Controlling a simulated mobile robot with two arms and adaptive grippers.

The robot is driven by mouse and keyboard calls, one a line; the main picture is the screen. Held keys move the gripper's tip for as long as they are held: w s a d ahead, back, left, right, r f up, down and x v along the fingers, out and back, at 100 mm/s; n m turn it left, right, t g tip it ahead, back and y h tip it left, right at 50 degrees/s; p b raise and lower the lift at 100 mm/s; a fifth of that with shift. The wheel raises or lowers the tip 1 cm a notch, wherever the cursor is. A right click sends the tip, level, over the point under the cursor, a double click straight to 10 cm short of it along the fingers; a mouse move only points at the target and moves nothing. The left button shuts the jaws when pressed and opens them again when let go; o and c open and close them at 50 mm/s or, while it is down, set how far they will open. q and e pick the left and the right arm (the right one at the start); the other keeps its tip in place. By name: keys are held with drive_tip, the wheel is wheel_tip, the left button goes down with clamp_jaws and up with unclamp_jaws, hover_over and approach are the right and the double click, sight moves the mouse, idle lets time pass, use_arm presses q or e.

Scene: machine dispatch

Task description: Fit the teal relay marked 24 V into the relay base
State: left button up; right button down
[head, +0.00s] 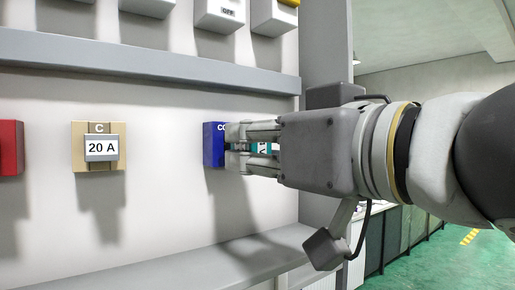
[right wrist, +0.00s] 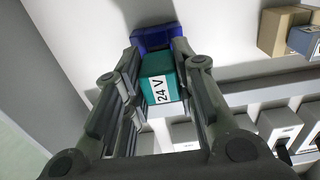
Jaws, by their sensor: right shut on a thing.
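The teal relay (right wrist: 160,66) has a white label reading 24 V in the right wrist view. My right gripper (right wrist: 159,56) is shut on it, one finger on each side. In the head view, a sliver of teal relay (head: 264,147) shows between the fingers of my right gripper (head: 238,147). The blue relay base (head: 213,144) is on the white panel, its lettering mostly hidden by the fingers. The base also shows directly beyond the relay in the right wrist view (right wrist: 157,38). I cannot tell whether the relay's far end is touching or inside it. My left gripper is not in view.
A tan base (head: 84,157) marked C holds a grey piece (head: 101,148) labelled 20 A, left of the blue base. A red block (head: 10,148) is at the far left. Grey ledges run above (head: 150,66) and below (head: 180,262). White boxes hang above the upper ledge.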

drive_tip(key=shift+x, duration=0.95)
idle(0.6)
drive_tip(key=c, duration=1.5)
unclamp_jaws()
drive_tip(key=shift+r, duration=0.1)
drive_tip(key=o, duration=0.4)
drive_tip(key=shift+w+a, duration=0.1)
drive_tip(key=shift+w, duration=0.05)
drive_tip(key=shift+b+v, duration=0.65)
drive_tip(key=shift+v, duration=1.25)
